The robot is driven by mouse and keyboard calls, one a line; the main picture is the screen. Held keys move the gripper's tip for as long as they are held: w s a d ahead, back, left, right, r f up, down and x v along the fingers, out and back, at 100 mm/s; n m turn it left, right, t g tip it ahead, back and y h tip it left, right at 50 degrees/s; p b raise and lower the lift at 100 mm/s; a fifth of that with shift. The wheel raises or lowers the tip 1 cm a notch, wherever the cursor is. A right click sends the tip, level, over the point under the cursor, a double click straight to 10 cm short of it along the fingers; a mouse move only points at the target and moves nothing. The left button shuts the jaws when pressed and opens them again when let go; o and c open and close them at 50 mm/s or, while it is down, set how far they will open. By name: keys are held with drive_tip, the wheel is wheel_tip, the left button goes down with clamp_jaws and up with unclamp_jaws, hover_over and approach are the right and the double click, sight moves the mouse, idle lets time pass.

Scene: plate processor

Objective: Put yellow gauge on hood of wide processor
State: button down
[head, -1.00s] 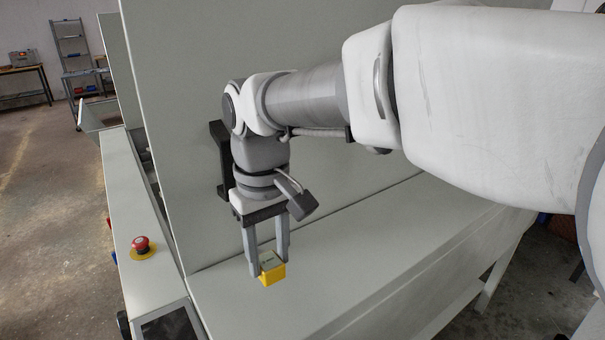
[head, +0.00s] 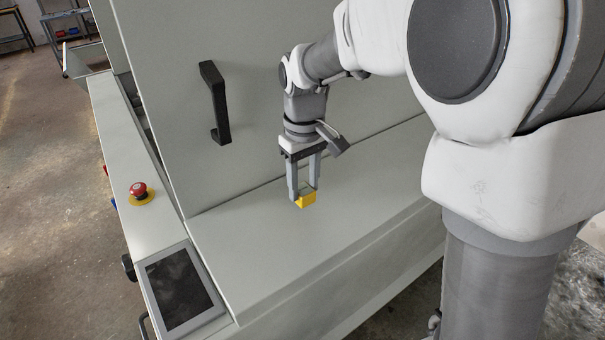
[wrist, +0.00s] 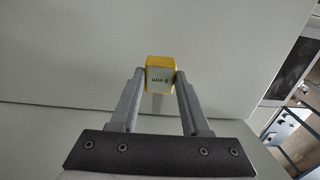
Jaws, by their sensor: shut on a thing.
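The yellow gauge (head: 307,200) is a small yellow block with a pale labelled face. In the wrist view the gauge (wrist: 160,76) sits between the fingertips, its white label facing the camera. My gripper (head: 304,193) points down and is shut on the gauge. The wide processor (head: 290,235) is a large grey machine with a flat ledge and a tall panel, likely its hood (head: 260,90), carrying a black handle (head: 215,103). The gauge is over the ledge in front of the panel. I cannot tell whether it touches the ledge.
A red emergency button (head: 138,189) on a yellow base and a dark screen (head: 180,288) are on the machine's left side. The ledge around the gauge is clear. Racks and benches stand far back at the left. The wrist view shows shelving (wrist: 295,125) at the right.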

sight(304, 190)
drive_tip(key=shift+f, duration=1.65)
drive_tip(key=shift+f, duration=0.15)
drive_tip(key=shift+c, duration=1.9)
unclamp_jaws()
